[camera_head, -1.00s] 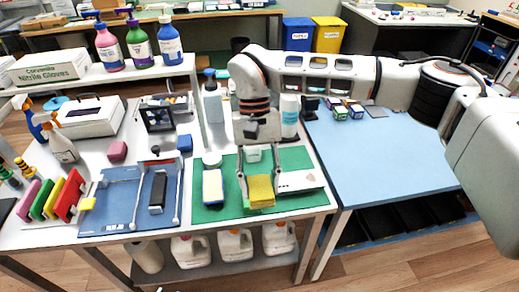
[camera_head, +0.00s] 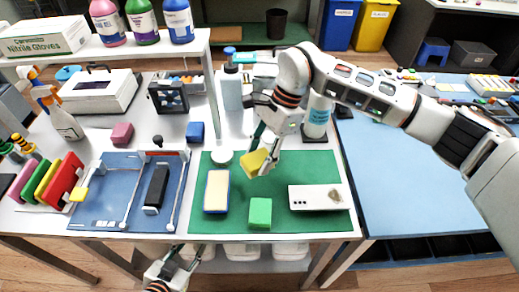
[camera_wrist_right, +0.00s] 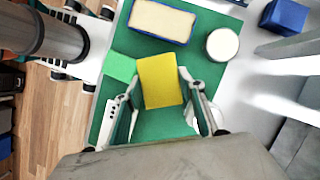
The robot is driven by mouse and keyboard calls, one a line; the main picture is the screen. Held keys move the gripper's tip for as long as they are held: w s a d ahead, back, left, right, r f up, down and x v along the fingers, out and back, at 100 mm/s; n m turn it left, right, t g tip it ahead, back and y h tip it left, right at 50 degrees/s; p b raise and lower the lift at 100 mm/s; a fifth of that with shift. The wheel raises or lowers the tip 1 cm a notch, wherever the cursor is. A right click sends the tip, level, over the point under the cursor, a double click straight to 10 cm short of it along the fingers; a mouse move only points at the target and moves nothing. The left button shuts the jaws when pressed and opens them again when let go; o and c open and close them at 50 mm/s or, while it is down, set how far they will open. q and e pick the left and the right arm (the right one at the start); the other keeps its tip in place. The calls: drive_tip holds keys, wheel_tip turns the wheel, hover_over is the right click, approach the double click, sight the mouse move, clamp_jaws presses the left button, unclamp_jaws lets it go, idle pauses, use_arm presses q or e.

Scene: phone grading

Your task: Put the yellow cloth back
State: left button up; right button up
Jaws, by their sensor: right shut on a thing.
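The yellow cloth (camera_head: 252,165) is a small folded pad held in my right gripper (camera_head: 259,158), tilted above the green mat (camera_head: 240,229). In the right wrist view the cloth (camera_wrist_right: 160,82) lies between the two fingers of the right gripper (camera_wrist_right: 158,76). A green block (camera_head: 260,213) lies on the mat in front of it, and a cream-topped blue sponge (camera_head: 216,191) lies to its left. My left gripper (camera_head: 178,262) shows only partly at the bottom edge, below the table front; its jaws are unclear.
A white device (camera_head: 315,197) lies on the mat's right side and a round white tub (camera_head: 222,157) at its back left. A blue tray with a dark phone (camera_head: 156,187) is left of the mat. Coloured upright slabs (camera_head: 50,180) stand far left. The blue table (camera_head: 400,185) is largely clear.

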drive_tip(key=shift+s+f, duration=0.2)
drive_tip(key=shift+f, duration=0.1)
drive_tip(key=shift+f+b, duration=0.35)
wheel_tip(320, 180, down, 6)
drive_tip(key=shift+r+b, duration=0.25)
drive_tip(key=shift+b, duration=0.95)
drive_tip(key=shift+f+b, duration=0.55)
drive_tip(key=shift+f, duration=0.25)
drive_tip(key=o, duration=1.1)
drive_tip(key=shift+c, duration=0.2)
drive_tip(key=shift+r, duration=0.1)
drive_tip(key=v, duration=1.2)
